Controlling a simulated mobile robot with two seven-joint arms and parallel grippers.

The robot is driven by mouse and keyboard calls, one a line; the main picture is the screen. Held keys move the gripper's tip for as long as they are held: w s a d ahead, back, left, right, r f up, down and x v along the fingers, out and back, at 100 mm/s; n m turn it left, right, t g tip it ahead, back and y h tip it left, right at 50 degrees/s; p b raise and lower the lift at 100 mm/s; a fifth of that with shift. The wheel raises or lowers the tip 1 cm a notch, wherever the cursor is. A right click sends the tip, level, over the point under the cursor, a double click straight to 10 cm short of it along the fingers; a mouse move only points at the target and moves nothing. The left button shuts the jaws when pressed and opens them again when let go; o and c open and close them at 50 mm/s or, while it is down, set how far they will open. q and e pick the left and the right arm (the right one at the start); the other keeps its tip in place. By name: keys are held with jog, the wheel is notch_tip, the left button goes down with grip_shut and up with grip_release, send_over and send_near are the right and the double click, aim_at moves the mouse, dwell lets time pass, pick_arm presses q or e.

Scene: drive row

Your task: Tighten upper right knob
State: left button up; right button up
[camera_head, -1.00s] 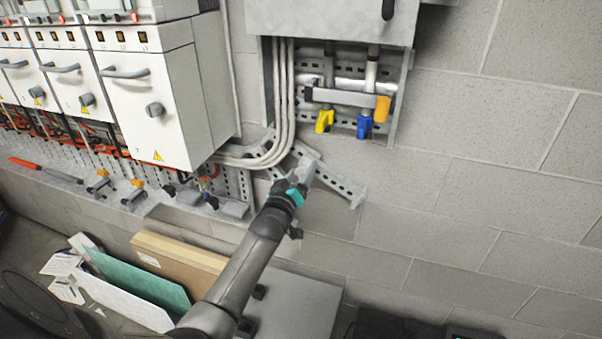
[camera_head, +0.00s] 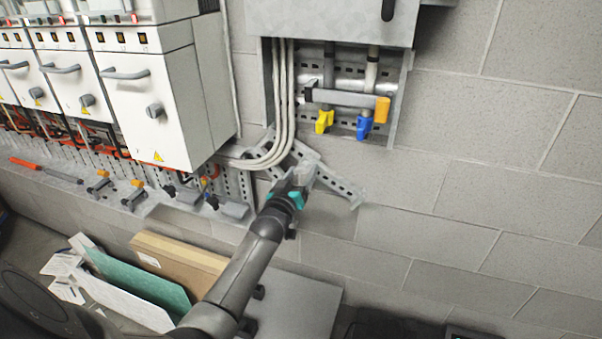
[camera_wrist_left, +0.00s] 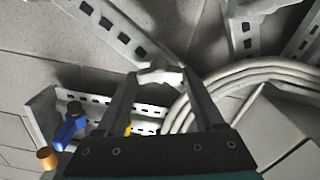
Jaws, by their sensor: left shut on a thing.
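My left gripper (camera_head: 303,174) is in front of the slanted perforated bracket (camera_head: 342,186), below the open grey box. In the left wrist view its two fingers (camera_wrist_left: 160,80) are closed on a small pale piece (camera_wrist_left: 160,74) at their tips. I cannot tell whether this piece is a knob; in the head view the gripper hides it. An orange knob (camera_head: 382,109) is at the right end of a grey bar in the box, above and right of the gripper. A yellow knob (camera_head: 324,122) and a blue knob (camera_head: 364,127) hang lower. My right gripper is out of view.
White cables (camera_head: 282,100) curve down close left of the gripper. White switch cabinets (camera_head: 150,100) stand at the left above a ledge (camera_head: 130,198) with tools and clamps. A cardboard box (camera_head: 180,258) is below. The block wall (camera_head: 480,210) at the right is clear.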

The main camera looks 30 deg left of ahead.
pick_arm(q)
jog(key=m, duration=0.6)
jog(key=shift+d, duration=0.1)
jog(key=m, duration=0.4)
jog(key=shift+b, duration=0.3)
jog(key=shift+m+b, duration=0.3)
jog(key=shift+m, duration=1.5)
jog(key=o, duration=1.4)
jog(key=v, duration=1.5)
jog(key=shift+s+f, duration=0.1)
jog(key=shift+s, duration=0.1)
